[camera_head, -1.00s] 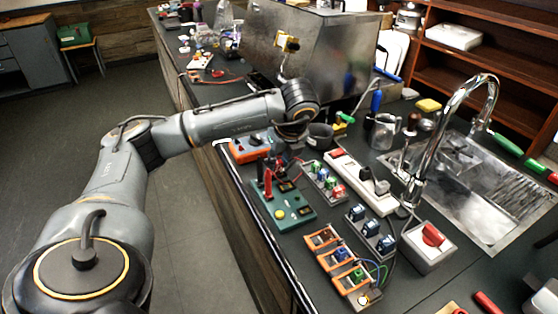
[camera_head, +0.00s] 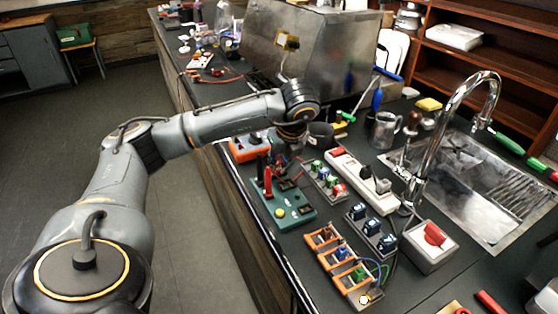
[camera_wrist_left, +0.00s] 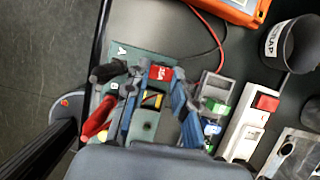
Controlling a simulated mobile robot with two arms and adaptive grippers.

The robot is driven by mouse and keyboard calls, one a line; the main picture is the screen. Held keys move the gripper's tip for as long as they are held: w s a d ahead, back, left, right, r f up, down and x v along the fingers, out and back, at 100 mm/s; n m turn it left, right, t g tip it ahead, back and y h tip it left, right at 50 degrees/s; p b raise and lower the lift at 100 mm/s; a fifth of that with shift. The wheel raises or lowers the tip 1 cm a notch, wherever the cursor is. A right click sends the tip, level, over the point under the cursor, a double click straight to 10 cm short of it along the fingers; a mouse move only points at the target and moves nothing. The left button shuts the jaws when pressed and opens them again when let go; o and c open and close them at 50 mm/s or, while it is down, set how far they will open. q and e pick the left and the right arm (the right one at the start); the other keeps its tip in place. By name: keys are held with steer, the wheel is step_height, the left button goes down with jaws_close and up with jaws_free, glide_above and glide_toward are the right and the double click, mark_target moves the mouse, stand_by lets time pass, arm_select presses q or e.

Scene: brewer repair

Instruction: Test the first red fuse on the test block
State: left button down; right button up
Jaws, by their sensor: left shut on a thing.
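My left gripper (camera_wrist_left: 157,88) is shut on a red fuse (camera_wrist_left: 161,73) with white marking, which shows between its blue-grey fingertips in the left wrist view. The gripper is over the green test block (camera_head: 297,222), at its far end. I cannot tell whether the fuse touches the block's contacts. The test block has a yellow button (camera_head: 280,212) and a red probe (camera_head: 268,182) beside a black one. In the head view my arm hides the held fuse. My right gripper is out of view.
A grey rack (camera_head: 316,184) of coloured fuses stands just right of the block, with a white power strip (camera_head: 374,200) beyond. An orange meter (camera_head: 243,154) lies behind. An orange fuse holder with wires (camera_head: 324,240) is nearer. The counter edge is close on the left.

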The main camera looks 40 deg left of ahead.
arm_select(q)
steer(key=shift+f+b, duration=0.3)
steer(key=shift+b, duration=0.3)
stand_by(0.7)
stand_by(1.6)
steer(key=c, duration=1)
jaws_free()
steer(key=v, duration=1.2)
steer(key=shift+s, duration=0.1)
